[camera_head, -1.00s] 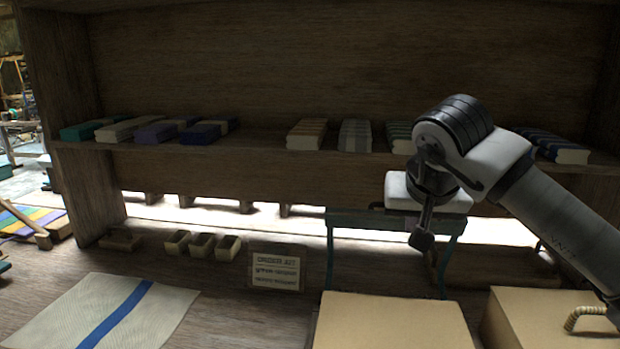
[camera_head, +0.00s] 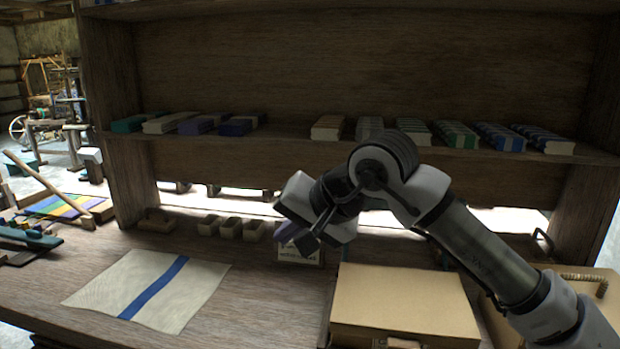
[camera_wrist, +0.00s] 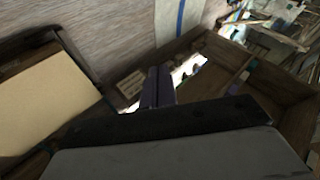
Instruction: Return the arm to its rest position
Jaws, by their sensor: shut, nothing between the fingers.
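My gripper (camera_head: 296,236) hangs from my bent arm in the middle of the head view, in front of the lower part of the shelf and above the table. It is shut and holds nothing. In the head view it covers part of the small sign (camera_head: 305,250). In the wrist view the fingers (camera_wrist: 158,88) are together, with the sign (camera_wrist: 130,82) to their left.
The shelf (camera_head: 300,155) holds several folded cloths. On the table lie a white cloth with a blue stripe (camera_head: 150,290), small wooden boxes (camera_head: 230,228) and a large tan box (camera_head: 405,300). Another tan box (camera_head: 595,285) stands at the right, by my arm.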

